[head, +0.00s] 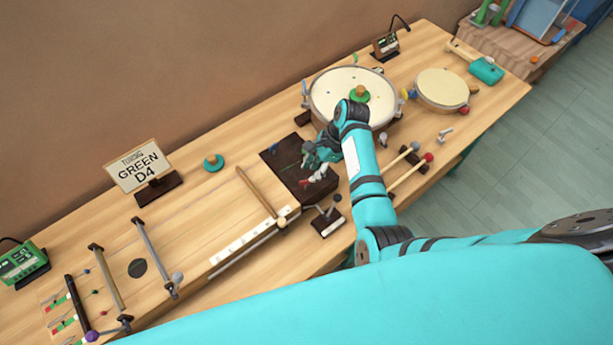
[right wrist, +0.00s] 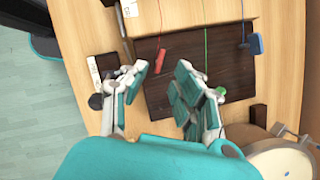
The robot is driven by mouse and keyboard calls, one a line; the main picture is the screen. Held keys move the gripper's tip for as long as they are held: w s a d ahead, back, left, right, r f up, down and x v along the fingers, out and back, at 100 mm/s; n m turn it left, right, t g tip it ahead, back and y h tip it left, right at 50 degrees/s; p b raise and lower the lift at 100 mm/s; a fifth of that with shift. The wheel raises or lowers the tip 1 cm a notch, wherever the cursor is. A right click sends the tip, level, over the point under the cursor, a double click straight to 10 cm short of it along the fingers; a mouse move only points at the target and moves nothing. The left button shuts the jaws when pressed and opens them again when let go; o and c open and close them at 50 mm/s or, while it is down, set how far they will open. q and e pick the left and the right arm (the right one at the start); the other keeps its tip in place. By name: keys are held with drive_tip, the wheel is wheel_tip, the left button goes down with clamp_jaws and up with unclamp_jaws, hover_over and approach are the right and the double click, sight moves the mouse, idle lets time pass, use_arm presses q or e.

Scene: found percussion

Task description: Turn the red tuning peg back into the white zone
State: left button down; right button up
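In the head view the red peg (head: 319,173) shows beside my gripper, partly hidden. My right gripper (right wrist: 161,82) is open, its fingers spread on both sides below the peg with nothing between them. In the head view my right gripper (head: 314,161) hangs over the board. I cannot tell which marking is the peg's white zone. My left gripper is out of view.
A blue peg (right wrist: 256,44) hangs to the right of the red one. A white drum (head: 330,93) stands behind the board. Two mallets (head: 404,174) lie to the right. A sign reading GREEN D4 (head: 139,166) and strips with red, white and green marks (head: 61,323) are at left.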

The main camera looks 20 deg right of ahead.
sight(306, 181)
drive_tip(key=x, duration=0.5)
drive_tip(key=shift+p, duration=0.3)
clamp_jaws()
